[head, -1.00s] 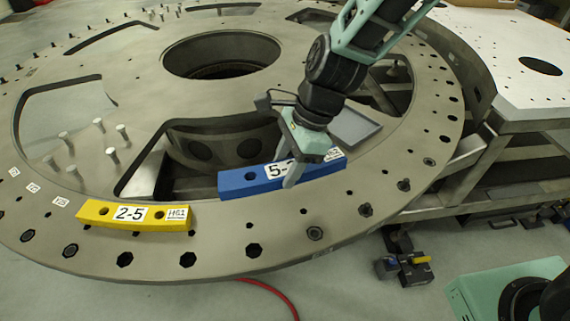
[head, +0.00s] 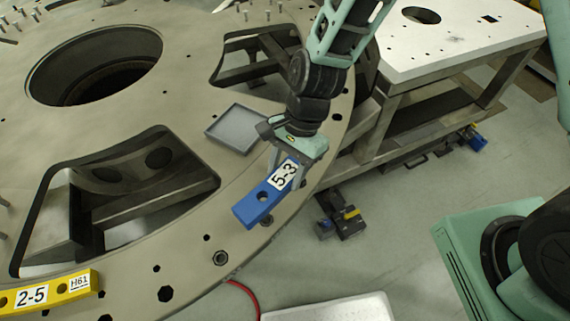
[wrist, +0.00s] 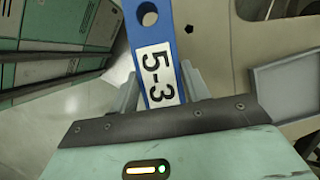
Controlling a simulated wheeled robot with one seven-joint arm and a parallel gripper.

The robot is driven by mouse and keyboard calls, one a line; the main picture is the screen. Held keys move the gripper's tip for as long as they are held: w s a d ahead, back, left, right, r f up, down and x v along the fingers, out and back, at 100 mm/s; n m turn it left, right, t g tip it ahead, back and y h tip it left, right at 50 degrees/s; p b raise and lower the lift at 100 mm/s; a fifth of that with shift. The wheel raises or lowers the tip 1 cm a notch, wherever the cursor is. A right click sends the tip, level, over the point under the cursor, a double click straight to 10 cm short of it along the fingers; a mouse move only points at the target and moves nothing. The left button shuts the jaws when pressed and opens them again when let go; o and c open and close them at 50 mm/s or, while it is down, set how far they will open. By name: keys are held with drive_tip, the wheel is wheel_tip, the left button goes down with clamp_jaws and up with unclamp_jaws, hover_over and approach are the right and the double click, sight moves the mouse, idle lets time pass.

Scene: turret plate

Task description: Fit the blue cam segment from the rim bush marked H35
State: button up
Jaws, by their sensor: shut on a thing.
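The blue cam segment (head: 257,206), labelled 5-3, is held by my gripper (head: 287,170) near the right outer rim of the turret plate (head: 130,262). Its near end points down and left, with one round hole showing. My gripper covers its other end. In the wrist view the segment (wrist: 148,45) sits between the two fingers (wrist: 160,88), which are shut on it. Whether the segment touches the plate or hangs just above it I cannot tell. A rim bush (head: 221,258) shows in the rim to the lower left. No H35 mark is readable.
A yellow segment (head: 60,290), labelled 2-5 and H61, lies on the rim at lower left. A grey tray (head: 236,128) sits on the plate left of my gripper. Large cutouts open in the plate. A white-topped table (head: 450,35) stands at upper right.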

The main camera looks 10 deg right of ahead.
drive_tip(key=shift+f+b, duration=2.1)
drive_tip(key=shift+f, duration=0.35)
drive_tip(key=shift+f+b, duration=1.2)
drive_tip(key=shift+f, duration=0.75)
drive_tip(key=o, duration=1.3)
drive_tip(key=v, duration=1.7)
drive_tip(key=shift+r+b, duration=0.2)
drive_tip(key=shift+b, duration=0.25)
